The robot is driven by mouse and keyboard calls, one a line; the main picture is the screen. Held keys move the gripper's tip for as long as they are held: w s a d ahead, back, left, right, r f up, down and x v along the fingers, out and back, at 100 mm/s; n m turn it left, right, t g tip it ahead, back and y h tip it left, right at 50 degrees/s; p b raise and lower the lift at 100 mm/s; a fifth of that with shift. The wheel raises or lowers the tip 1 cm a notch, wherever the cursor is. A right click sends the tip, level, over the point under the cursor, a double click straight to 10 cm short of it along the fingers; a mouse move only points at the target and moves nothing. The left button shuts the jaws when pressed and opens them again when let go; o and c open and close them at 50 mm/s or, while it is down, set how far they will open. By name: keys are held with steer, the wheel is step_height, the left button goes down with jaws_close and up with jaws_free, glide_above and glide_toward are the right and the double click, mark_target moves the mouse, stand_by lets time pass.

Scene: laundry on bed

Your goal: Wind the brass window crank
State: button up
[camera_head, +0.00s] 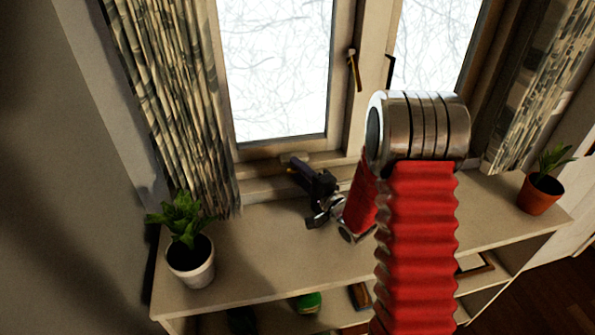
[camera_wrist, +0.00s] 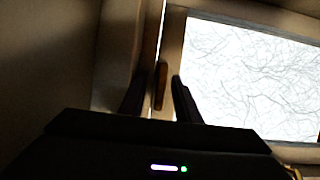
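In the wrist view a small brown-orange bar (camera_wrist: 161,86), which looks like the brass crank's handle, stands between the two dark fingers of my gripper (camera_wrist: 158,80). The fingers are apart, with a gap visible beside the bar; I cannot tell whether either touches it. In the head view my gripper (camera_head: 291,165) reaches to the bottom of the left window's frame, just above the shelf top. A small pale fitting (camera_head: 295,156) shows there at the fingertips, and the rest of the crank is hidden or too small to make out.
A brass-coloured latch handle (camera_head: 353,70) is on the window frame. A potted plant in a white pot (camera_head: 190,262) stands left on the shelf top (camera_head: 255,262), another in a terracotta pot (camera_head: 540,194) right. Patterned curtains (camera_head: 170,100) hang at both sides.

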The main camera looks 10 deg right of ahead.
jaws_close()
stand_by(0.3)
steer(key=shift+s+f+n, duration=0.1)
steer(key=shift+n, duration=0.3)
